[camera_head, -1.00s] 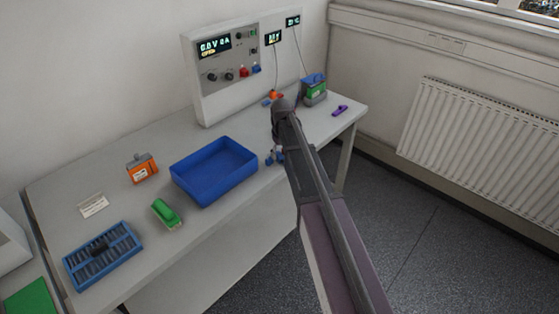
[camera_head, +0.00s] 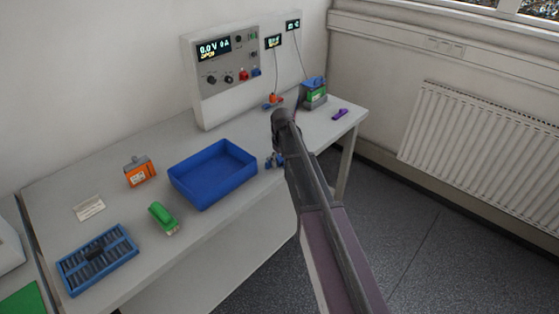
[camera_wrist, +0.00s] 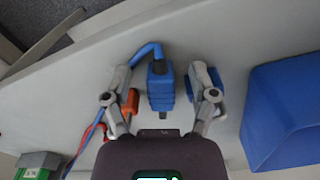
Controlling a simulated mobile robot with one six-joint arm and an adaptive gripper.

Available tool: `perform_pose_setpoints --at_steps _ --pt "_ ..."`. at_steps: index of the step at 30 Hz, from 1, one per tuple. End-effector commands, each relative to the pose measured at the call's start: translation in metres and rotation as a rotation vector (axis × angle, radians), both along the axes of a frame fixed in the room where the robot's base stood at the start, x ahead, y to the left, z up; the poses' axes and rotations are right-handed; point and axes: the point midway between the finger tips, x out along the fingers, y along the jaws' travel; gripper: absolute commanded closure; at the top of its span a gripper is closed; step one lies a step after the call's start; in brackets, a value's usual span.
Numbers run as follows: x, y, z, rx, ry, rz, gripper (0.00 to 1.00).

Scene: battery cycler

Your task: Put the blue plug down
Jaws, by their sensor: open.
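In the wrist view the blue plug (camera_wrist: 160,90), with its blue cable bending off to the left, lies between the two fingers of my gripper (camera_wrist: 161,78). The fingers are spread, with a visible gap on each side of the plug. The plug seems to be on the pale bench top (camera_wrist: 85,75); exact contact cannot be told. In the head view my arm covers most of this spot, and only small blue and grey parts show at its left edge.
A blue tray (camera_head: 213,174) stands close to the gripper; it also shows in the wrist view (camera_wrist: 285,110). An orange-red plug (camera_wrist: 131,102) is by one finger. A green-grey battery (camera_head: 314,95) and purple item (camera_head: 340,113) lie farther right. The bench edge is near.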

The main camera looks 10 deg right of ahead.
Motion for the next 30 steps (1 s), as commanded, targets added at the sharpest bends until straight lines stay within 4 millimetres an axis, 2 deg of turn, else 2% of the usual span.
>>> perform_pose_setpoints --at_steps 1,6,9,22,30 --pt "0.0 0.0 0.0 0.0 0.0 0.0 0.26" --pt "0.0 0.0 0.0 0.0 0.0 0.0 0.76" --pt "0.0 0.0 0.0 0.0 0.0 0.0 1.0" --pt "0.0 0.0 0.001 0.0 0.0 0.0 1.0" --pt "0.0 -0.001 0.012 0.0 0.0 -0.001 1.0"
